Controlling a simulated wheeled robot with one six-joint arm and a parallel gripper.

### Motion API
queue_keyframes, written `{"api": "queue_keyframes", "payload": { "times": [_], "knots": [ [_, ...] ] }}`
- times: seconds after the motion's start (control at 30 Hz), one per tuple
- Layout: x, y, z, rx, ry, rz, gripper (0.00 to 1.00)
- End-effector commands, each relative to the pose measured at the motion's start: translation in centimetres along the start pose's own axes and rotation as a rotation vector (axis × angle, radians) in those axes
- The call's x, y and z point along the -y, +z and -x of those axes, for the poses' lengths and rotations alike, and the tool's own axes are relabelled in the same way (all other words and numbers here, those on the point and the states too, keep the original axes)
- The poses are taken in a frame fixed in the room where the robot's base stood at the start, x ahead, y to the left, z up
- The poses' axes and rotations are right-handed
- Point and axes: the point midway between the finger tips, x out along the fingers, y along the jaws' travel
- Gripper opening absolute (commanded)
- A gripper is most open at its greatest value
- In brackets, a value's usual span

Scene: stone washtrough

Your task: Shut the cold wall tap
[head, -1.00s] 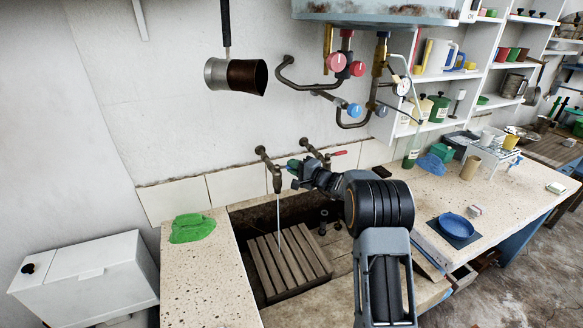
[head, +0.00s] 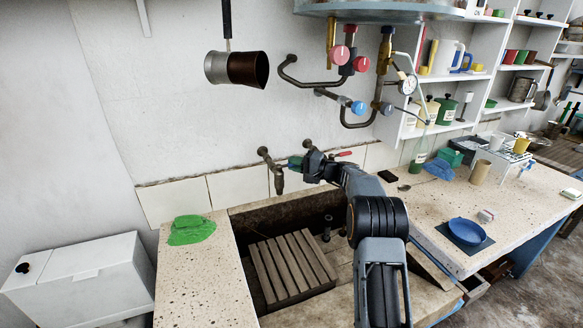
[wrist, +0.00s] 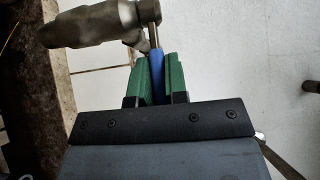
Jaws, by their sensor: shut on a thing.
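The cold wall tap (head: 279,182) sticks out from the wall above the stone trough, and no water stream shows under its spout. In the wrist view its metal body (wrist: 95,24) lies at the top left. Its blue lever (wrist: 156,62) stands between the green fingers of my gripper (wrist: 157,78), which is shut on it. In the head view my gripper (head: 295,162) is at the tap's right side and hides the lever.
A red-handled tap (head: 344,154) is just right, partly behind my arm. A wooden slatted rack (head: 290,265) lies in the trough. Pipes with red and blue knobs (head: 358,108) hang above. A green cloth (head: 190,230) lies on the left ledge.

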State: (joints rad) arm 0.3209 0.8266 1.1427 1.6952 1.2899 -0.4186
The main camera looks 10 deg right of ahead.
Motion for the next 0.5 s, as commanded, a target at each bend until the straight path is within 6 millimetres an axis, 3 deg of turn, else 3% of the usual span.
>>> {"api": "queue_keyframes", "payload": {
  "times": [0.17,0.2,0.43,0.5],
  "knots": [
    [0.17,-0.14,0.19,-0.006,-0.001,0.003,0.00],
    [0.18,-0.14,0.17,-0.006,-0.001,0.003,0.18],
    [0.12,0.13,-0.22,0.001,-0.001,0.002,0.39],
    [0.10,0.17,-0.28,0.002,-0.001,0.002,0.39]
  ]
}}
